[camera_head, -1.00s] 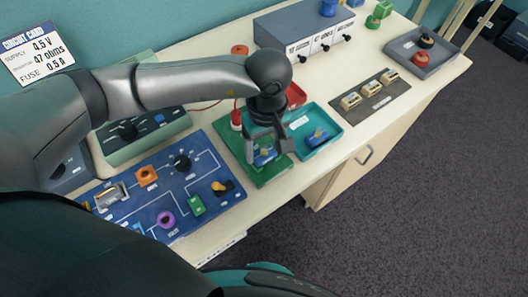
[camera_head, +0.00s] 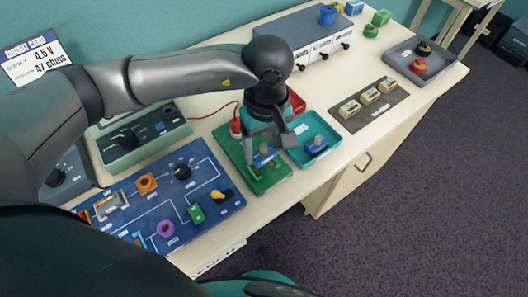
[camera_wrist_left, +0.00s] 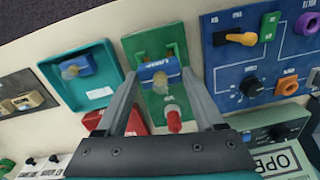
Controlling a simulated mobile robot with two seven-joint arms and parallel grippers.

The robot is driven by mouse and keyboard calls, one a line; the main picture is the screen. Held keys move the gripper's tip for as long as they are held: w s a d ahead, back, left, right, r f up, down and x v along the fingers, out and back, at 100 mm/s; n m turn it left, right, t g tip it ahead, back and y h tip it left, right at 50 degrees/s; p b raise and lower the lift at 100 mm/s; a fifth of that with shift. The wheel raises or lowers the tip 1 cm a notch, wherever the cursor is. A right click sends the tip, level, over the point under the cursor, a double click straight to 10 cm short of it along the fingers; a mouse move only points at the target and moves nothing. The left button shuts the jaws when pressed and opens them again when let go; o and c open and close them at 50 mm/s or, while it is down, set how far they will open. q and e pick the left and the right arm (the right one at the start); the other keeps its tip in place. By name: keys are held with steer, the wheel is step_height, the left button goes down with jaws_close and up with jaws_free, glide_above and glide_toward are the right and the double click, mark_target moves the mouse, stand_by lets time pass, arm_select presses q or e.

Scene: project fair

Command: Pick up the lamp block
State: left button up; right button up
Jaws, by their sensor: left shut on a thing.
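The lamp block (camera_head: 264,154) is a small blue block with a pale bulb on top. My left gripper (camera_head: 265,150) is shut on it and holds it slightly above the green board (camera_head: 243,162). In the left wrist view the lamp block (camera_wrist_left: 160,69) sits between the two fingers of the left gripper (camera_wrist_left: 161,76), over the green board (camera_wrist_left: 134,46); its label is too small to read surely. A similar blue block with a bulb (camera_head: 316,146) lies in the teal tray (camera_head: 331,134). My right gripper is not in view.
A red plug (camera_head: 235,127) with a cable stands at the green board's back edge. The blue circuit board (camera_head: 222,205) with several parts is to the left. A red tray (camera_head: 297,103) is behind the teal tray. A grey meter box (camera_head: 300,36) stands at the back.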

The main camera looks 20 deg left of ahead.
mark_target(264, 144)
arm_select(q)
step_height(264, 144, up, 16)
steer(key=shift+f+p, duration=0.2)
steer(key=shift+p, duration=0.1)
step_height(264, 144, up, 4)
steer(key=shift+f+p, duration=0.2)
steer(key=shift+p, duration=0.3)
steer(key=shift+f, duration=0.1)
